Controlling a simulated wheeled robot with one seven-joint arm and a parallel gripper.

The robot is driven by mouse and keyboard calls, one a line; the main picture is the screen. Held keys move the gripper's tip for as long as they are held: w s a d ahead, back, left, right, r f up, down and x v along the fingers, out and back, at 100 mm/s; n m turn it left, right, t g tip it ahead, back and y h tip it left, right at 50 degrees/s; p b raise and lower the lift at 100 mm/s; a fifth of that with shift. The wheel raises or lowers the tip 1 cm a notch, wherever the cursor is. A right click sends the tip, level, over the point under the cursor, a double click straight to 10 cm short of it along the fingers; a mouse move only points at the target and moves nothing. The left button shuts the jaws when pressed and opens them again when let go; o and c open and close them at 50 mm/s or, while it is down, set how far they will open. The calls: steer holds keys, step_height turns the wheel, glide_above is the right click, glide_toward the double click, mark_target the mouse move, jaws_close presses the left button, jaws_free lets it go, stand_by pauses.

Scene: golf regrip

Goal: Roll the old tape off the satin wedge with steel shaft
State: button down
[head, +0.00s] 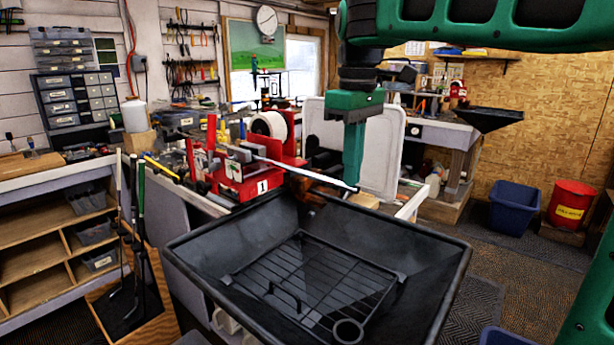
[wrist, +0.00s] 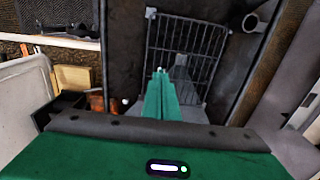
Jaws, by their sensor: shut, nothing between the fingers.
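A club shaft (head: 305,172) lies near level in the red vise (head: 238,178) marked 1. The fingers overlap the shaft end in the head view; contact cannot be told. In the wrist view the shut fingers (wrist: 160,72) point towards the tray's wire rack (wrist: 186,45).
The black tray (head: 215,300) with a wire rack and a ring stands in front. Several clubs (head: 140,190) stand in a wooden rack at left. A white panel (head: 383,150) stands behind my gripper. A blue bin (head: 513,205) and red can (head: 570,203) stand at right.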

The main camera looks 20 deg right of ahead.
steer(key=shift+w+a+f, duration=0.1)
steer(key=shift+w+a, duration=0.7)
steer(key=shift+w, duration=0.25)
steer(key=shift+w+a+r, duration=0.1)
steer(key=shift+w+a, duration=0.2)
steer(key=shift+w, duration=0.2)
steer(key=shift+w+a+r, duration=0.1)
steer(key=shift+w+a, duration=0.2)
steer(key=shift+w, duration=0.2)
steer(key=shift+w+a+r, duration=0.1)
steer(key=shift+w+a, duration=0.25)
steer(key=shift+w, duration=0.25)
steer(key=shift+w+a, duration=0.85)
steer(key=shift+w, duration=0.05)
steer(key=shift+w+a, duration=0.65)
steer(key=shift+w, duration=0.25)
steer(key=shift+w+a, duration=0.65)
steer(key=shift+w, duration=0.25)
